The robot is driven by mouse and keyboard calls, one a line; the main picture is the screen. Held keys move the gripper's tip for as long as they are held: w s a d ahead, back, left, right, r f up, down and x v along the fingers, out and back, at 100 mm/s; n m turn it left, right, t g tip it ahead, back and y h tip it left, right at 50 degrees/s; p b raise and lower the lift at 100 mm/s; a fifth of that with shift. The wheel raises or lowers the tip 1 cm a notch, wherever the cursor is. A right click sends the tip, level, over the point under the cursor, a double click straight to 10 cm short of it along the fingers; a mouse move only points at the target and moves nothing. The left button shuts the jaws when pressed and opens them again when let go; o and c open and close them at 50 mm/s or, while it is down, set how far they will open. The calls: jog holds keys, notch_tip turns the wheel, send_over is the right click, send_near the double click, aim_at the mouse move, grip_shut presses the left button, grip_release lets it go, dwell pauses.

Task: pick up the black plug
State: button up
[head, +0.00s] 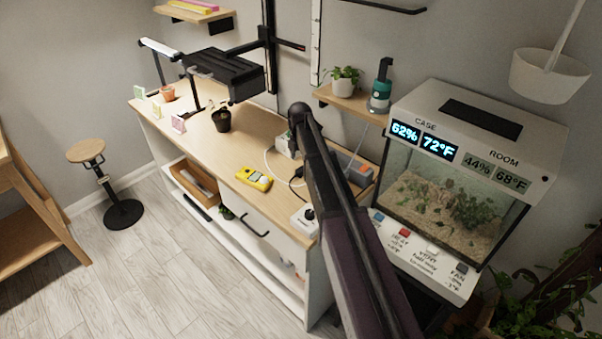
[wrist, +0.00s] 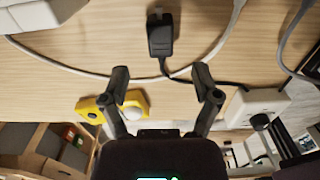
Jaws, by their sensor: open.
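The black plug (wrist: 160,40) lies on the wooden bench top in the wrist view, its prongs toward the top of the picture. A black cable runs from its lower end toward the right. A white cable passes by its lower end. My gripper (wrist: 161,76) is open and empty. Its two fingertips are spread left and right, below the plug in the picture, with the plug between them in line but apart from both. In the head view, my arm covers much of the bench's right part, and I cannot make out the gripper's fingers there.
A yellow meter (head: 254,178) and a white socket box (head: 301,222) lie near the bench's front edge. A potted seedling (head: 222,120) stands further left. A glass terrarium (head: 450,190) stands right of my arm. The bench middle has free room.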

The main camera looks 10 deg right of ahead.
aim_at(301, 169)
jog(key=shift+f, duration=0.15)
jog(key=shift+w+d+f+b, duration=0.1)
jog(key=shift+f+b, duration=1.15)
jog(key=shift+b, duration=0.1)
jog(key=shift+d+f+b, duration=0.1)
jog(key=shift+f+b, duration=1.15)
jog(key=shift+b, duration=0.05)
grip_shut()
